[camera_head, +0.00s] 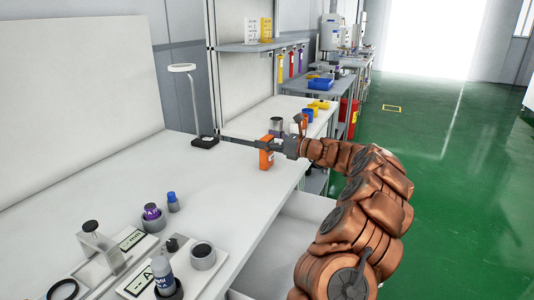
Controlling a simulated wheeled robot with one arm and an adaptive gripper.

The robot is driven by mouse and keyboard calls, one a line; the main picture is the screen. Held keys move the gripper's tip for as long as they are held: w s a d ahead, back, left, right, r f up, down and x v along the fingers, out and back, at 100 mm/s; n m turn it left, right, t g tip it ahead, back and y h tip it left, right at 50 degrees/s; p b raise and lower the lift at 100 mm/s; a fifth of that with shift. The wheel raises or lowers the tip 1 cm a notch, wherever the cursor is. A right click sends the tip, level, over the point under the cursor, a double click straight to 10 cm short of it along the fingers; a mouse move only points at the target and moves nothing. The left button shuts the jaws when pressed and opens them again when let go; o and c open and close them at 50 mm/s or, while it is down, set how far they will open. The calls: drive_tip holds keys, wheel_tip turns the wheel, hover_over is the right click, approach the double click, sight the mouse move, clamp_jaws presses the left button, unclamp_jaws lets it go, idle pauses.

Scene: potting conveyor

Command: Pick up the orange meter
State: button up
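The orange meter (266,160) is an upright, block-shaped thing on the white bench, near its right edge. My gripper (268,145) reaches in from the right at the meter's height, pointing left. Its dark fingers cross in front of the meter's middle and hide part of it. I cannot tell whether the fingers touch the meter or whether they are open or shut. The meter's base looks to be on or very close to the bench top.
A lamp-like stand with a black base (204,142) stands left of the gripper. A grey cylinder (276,125) is behind the meter. Boards with round parts, including a purple-labelled one (153,217), fill the near bench. Bare bench top lies between. An open drawer (290,235) juts out below.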

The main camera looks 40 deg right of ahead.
drive_tip(key=c, duration=1.3)
drive_tip(key=shift+r, duration=0.1)
drive_tip(key=shift+s+r+p, duration=0.1)
drive_tip(key=shift+r+p, duration=0.2)
drive_tip(key=shift+r, duration=1.55)
drive_tip(key=shift+s+a+f, duration=0.1)
drive_tip(key=shift+s+a, duration=0.2)
drive_tip(key=shift+s, duration=0.1)
drive_tip(key=s+a, duration=0.3)
drive_tip(key=s, duration=0.1)
drive_tip(key=s+a+r, duration=0.1)
drive_tip(key=s+a, duration=0.5)
drive_tip(key=s, duration=0.1)
drive_tip(key=shift+s+a+r, duration=0.2)
drive_tip(key=shift+s, duration=0.1)
